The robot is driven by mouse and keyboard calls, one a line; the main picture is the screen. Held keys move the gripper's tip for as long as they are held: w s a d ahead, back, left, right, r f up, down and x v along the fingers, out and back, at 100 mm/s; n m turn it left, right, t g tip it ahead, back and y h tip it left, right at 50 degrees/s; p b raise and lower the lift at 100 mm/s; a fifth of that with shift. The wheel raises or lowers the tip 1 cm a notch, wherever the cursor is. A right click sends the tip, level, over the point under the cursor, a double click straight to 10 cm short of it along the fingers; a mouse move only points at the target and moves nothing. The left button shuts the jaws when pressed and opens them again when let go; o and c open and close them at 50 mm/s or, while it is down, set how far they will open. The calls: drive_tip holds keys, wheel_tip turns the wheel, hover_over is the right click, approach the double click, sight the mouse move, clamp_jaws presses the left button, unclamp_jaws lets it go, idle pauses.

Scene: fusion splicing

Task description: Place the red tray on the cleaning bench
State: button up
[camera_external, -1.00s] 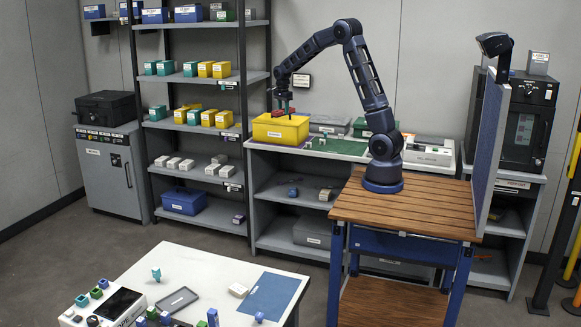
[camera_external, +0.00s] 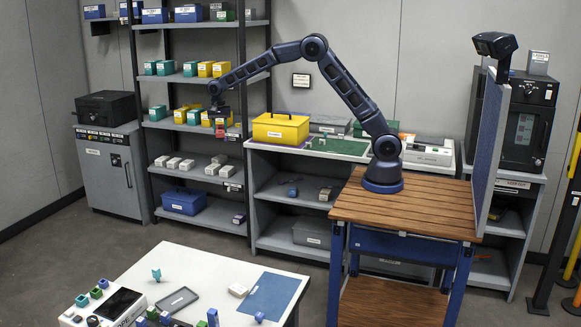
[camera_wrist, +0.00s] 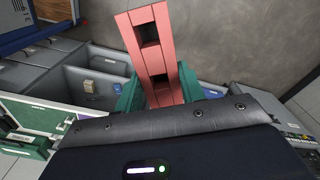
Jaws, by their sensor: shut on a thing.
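My gripper (camera_external: 218,122) hangs in front of the tall shelf rack in the external view, pointing down. It is shut on a red tray, seen as a small red piece (camera_external: 221,133) below the fingers. In the wrist view, the red tray (camera_wrist: 147,18) is a long narrow piece with square openings, between the teal fingers of my gripper (camera_wrist: 158,88). Its lower end is hidden by the wrist housing. A grey bench with a green mat (camera_external: 345,147) stands right of the rack. I cannot read which surface is the cleaning bench.
A yellow box (camera_external: 280,129) stands on the grey bench's left end. The rack (camera_external: 195,78) holds several boxes close to my gripper. A white table (camera_external: 215,262) with a blue mat (camera_external: 268,296) is in front. Open floor lies between table and rack.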

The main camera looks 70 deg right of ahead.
drive_tip(key=a+f+n, duration=0.1)
drive_tip(key=a+n, duration=0.3)
drive_tip(key=a, duration=1.5)
drive_tip(key=n, duration=1.2)
hover_over(196, 263)
wheel_tip(196, 263, down, 5)
wheel_tip(196, 263, down, 20)
drive_tip(key=shift+f, duration=0.15)
drive_tip(key=o, duration=1.1)
